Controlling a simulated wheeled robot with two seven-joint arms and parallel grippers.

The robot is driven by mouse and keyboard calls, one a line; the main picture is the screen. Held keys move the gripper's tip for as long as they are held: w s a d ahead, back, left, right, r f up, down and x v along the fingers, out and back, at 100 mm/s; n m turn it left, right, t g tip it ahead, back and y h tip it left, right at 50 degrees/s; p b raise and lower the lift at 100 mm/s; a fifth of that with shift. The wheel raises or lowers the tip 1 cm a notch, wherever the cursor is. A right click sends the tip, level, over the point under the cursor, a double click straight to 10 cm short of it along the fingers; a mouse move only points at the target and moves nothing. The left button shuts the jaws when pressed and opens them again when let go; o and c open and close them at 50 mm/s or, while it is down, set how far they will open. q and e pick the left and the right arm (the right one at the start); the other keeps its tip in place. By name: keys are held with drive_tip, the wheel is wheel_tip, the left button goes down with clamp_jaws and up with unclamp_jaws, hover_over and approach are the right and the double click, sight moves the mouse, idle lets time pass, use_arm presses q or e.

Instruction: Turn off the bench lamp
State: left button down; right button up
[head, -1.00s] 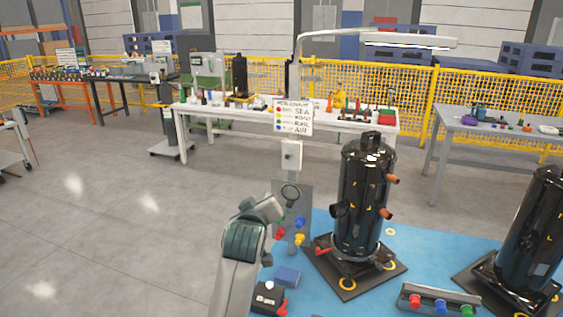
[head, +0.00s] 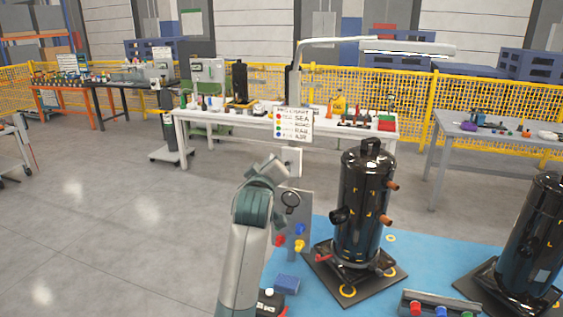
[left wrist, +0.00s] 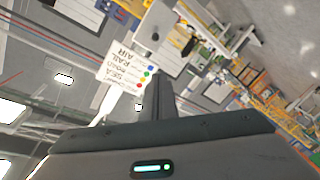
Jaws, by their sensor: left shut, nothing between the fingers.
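My right gripper is out of view.
The colour-chart sign (head: 293,123) hangs just above the box. A grey panel (head: 305,208) with a black ring and coloured knobs is below. A dark compressor (head: 362,205) stands close on the right, on the blue mat (head: 400,262).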

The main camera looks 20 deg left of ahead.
sight(289, 164)
use_arm(q)
drive_tip(key=r+p+x, duration=0.1)
drive_tip(key=p+x, duration=0.2)
drive_tip(key=x, duration=0.6)
drive_tip(key=d+f+p, duration=0.1)
drive_tip(key=f, duration=0.1)
drive_tip(key=s+d+f+p, duration=0.1)
drive_tip(key=d, duration=0.1)
drive_tip(key=shift+f, duration=0.4)
drive_tip(key=shift+w, duration=0.1)
drive_tip(key=shift+a, duration=0.1)
